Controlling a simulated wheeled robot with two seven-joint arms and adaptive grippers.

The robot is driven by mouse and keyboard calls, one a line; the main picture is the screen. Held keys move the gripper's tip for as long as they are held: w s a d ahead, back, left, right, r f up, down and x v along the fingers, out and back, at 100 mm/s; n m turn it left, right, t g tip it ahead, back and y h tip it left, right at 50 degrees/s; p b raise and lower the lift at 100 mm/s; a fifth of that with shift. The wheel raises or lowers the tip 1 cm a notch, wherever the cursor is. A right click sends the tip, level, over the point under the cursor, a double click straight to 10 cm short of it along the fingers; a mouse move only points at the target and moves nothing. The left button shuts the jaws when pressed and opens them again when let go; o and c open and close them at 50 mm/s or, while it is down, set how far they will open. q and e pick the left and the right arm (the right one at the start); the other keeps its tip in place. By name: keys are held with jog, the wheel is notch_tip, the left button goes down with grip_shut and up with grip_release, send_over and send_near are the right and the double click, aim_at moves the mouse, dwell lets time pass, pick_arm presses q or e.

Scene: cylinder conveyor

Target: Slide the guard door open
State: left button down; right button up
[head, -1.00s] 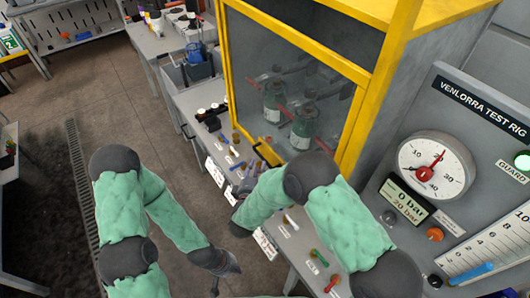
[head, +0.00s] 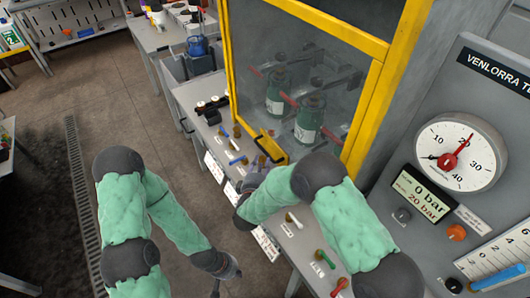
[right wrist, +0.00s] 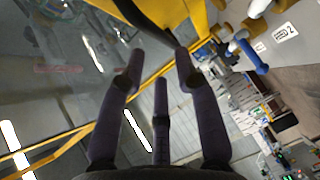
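The guard door (head: 262,50) is a clear pane in a yellow frame and looks closed across the front of the cabinet. Its yellow handle (head: 269,148) sits at the pane's lower edge. My right gripper (head: 262,169) is just below the handle, partly hidden by my own arm. In the right wrist view, the right gripper (right wrist: 160,75) has its dark fingers spread with nothing between them; yellow parts lie just beyond the fingertips. My left gripper (head: 226,280) hangs low over the floor, away from the door, and its fingers are too small to judge.
Dark green cylinders (head: 308,123) with red parts stand behind the pane. A grey bench ledge (head: 187,98) with several small coloured levers runs along the door's foot. The test rig panel (head: 490,110), with a gauge and a display, stands at right. Open floor lies left.

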aim_at(265, 152)
jog(key=b+x, duration=0.2)
jog(key=x, duration=0.6)
jog(key=shift+s, duration=0.1)
grip_shut()
